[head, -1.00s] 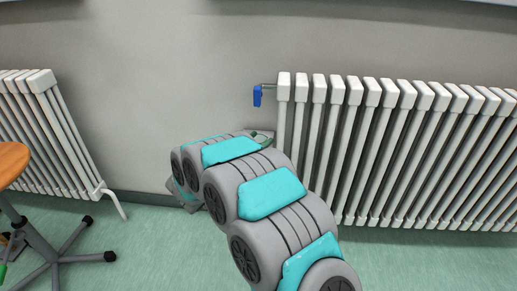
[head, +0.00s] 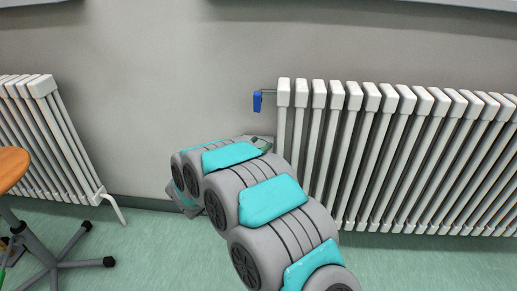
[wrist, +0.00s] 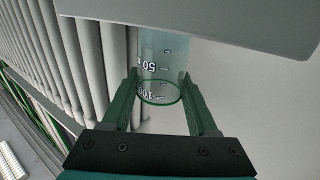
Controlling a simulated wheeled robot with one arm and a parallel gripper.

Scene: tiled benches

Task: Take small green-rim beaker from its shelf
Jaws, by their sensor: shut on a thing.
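The small green-rim beaker (wrist: 160,55) is clear, with white volume marks and a thin green rim. In the wrist view it sits between the two green fingers of my gripper (wrist: 160,75), which is shut on it. Its rim end faces my palm, and its far end is hidden behind a grey slab-like shape. In the head view my arm reaches away from me and hides most of the gripper; only a small greenish part shows beyond the wrist. No shelf can be made out clearly.
A white radiator (head: 390,155) stands along the wall at right, with a blue valve (head: 257,101) at its end. Another radiator (head: 45,125) is at left. A stool with an orange seat (head: 10,168) stands at the left edge. Green floor lies between.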

